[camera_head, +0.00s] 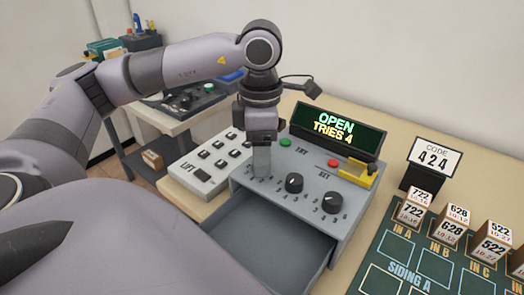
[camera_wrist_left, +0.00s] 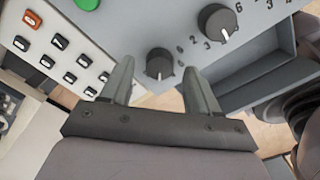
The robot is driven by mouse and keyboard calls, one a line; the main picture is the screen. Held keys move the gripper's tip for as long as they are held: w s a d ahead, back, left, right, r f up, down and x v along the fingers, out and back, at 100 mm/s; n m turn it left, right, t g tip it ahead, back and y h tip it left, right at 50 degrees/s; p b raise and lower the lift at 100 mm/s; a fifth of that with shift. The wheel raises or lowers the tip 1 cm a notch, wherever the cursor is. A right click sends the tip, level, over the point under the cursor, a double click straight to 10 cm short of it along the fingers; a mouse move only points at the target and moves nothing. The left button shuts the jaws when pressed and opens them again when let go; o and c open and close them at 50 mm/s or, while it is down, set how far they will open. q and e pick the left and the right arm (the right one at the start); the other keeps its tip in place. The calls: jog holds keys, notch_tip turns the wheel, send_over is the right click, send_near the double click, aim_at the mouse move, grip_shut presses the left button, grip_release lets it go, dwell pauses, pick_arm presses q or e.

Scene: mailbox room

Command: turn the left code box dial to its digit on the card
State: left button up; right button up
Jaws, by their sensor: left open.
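The grey code box (camera_head: 312,170) stands on the table, and its display (camera_head: 333,130) reads OPEN, TRIES 4. The card (camera_head: 434,158) reads CODE 424. My left gripper (camera_head: 262,162) points down over the left end of the dial row and hides the left dial in the head view. In the left wrist view, the left dial (camera_wrist_left: 159,63) lies between the tips of the open fingers, with no clear contact. Its white pointer mark shows, but I cannot tell which digit it marks. The middle dial (camera_head: 294,183) and right dial (camera_head: 332,202) are uncovered. My right gripper is not in view.
An open drawer (camera_head: 262,232) juts from the box's front. A panel of black switches marked LIFT (camera_head: 210,160) stands left of it. Green (camera_head: 285,142) and red (camera_head: 333,163) buttons are on the box. Labelled blocks and a green siding board (camera_head: 415,255) lie right.

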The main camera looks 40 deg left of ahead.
pick_arm(q)
jog(key=shift+f, duration=0.75)
jog(key=c, duration=1)
jog(key=shift+c, duration=0.2)
